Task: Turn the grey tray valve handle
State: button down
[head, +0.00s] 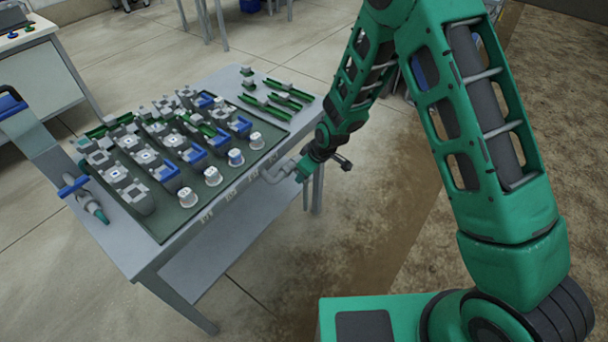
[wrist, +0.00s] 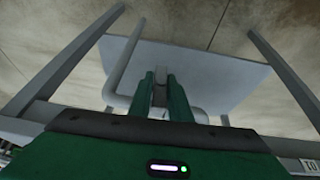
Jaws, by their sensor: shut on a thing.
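The grey tray valve handle (wrist: 160,94) shows as a narrow grey piece between the two green fingers in the wrist view. My gripper (wrist: 161,80) is shut on it, one finger on each side. In the head view my gripper (head: 303,170) is low at the table's right edge, against a bent grey pipe (head: 276,174) that sticks out from that edge. The handle itself is mostly hidden by my gripper there, and its turn angle cannot be told.
The grey table (head: 230,208) carries a dark tray (head: 171,222) with several valves, blue handles and white-capped fittings. Green strips (head: 284,94) lie at its far right corner. Table legs (wrist: 287,58) flank my gripper in the wrist view. The floor on the right is clear.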

jog(key=shift+s+d+f, duration=0.1)
jog(key=shift+s+f, duration=0.1)
dwell(0.3)
jog(key=c, duration=1.7)
grip_release()
jog(key=shift+w, duration=0.1)
jog(key=shift+d+r, duration=0.1)
jog(key=shift+r, duration=0.45)
jog(key=v, duration=0.9)
jog(key=shift+d+r, duration=0.15)
jog(key=shift+r, duration=0.1)
